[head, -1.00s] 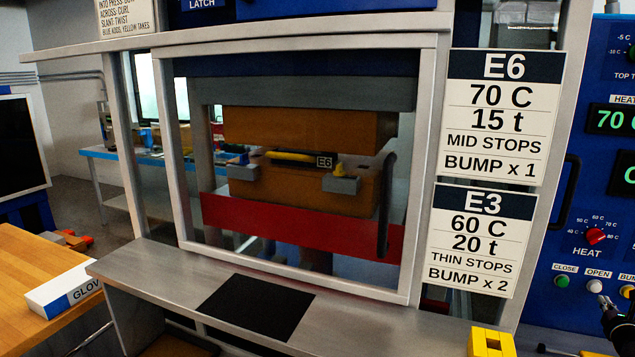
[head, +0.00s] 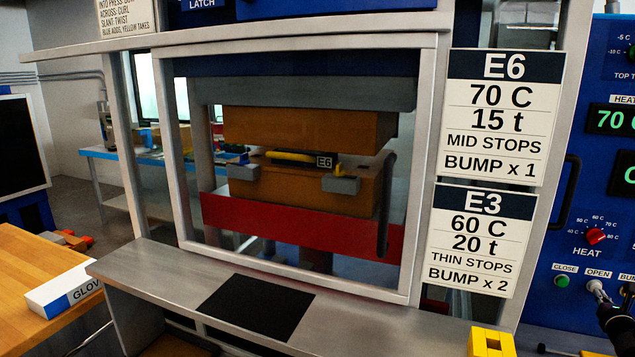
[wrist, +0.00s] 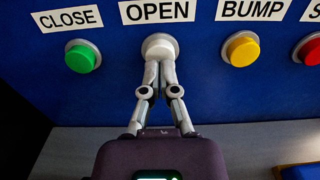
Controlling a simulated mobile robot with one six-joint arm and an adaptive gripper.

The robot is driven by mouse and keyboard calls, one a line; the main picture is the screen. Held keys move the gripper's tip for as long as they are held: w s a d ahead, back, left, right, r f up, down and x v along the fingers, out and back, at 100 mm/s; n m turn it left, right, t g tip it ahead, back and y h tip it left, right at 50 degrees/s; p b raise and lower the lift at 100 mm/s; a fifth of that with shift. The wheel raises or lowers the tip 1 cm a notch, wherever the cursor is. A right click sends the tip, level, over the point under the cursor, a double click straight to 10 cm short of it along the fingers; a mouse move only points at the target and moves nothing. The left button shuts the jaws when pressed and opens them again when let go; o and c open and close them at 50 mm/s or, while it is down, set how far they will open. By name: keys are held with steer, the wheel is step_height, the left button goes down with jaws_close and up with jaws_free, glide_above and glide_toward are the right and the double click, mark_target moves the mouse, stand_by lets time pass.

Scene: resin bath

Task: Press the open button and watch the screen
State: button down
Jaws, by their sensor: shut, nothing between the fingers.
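The white OPEN button (head: 596,287) is on the blue control panel (head: 540,300) at the right of the head view. In the wrist view the OPEN button (wrist: 160,44) sits below its label, between the green CLOSE button (wrist: 83,56) and the yellow BUMP button (wrist: 242,49). My gripper (wrist: 158,64) is shut and empty, its fingertips at the lower face of the OPEN button and apparently touching it. In the head view my gripper (head: 601,296) is partly cut off by the edge. A screen (head: 18,145) at far left is dark, its left part cut off.
The press behind the framed window holds an upper block (head: 300,128) and a lower block (head: 290,190), with an E6-labelled piece (head: 325,161) between. A red HEAT knob (head: 596,236) and green readouts (head: 610,119) are above the buttons. A yellow block (head: 490,342) stands below.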

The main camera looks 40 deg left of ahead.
steer(key=shift+x, duration=0.8)
steer(key=shift+s, duration=0.15)
steer(key=shift+v, duration=2.75)
stand_by(2.5)
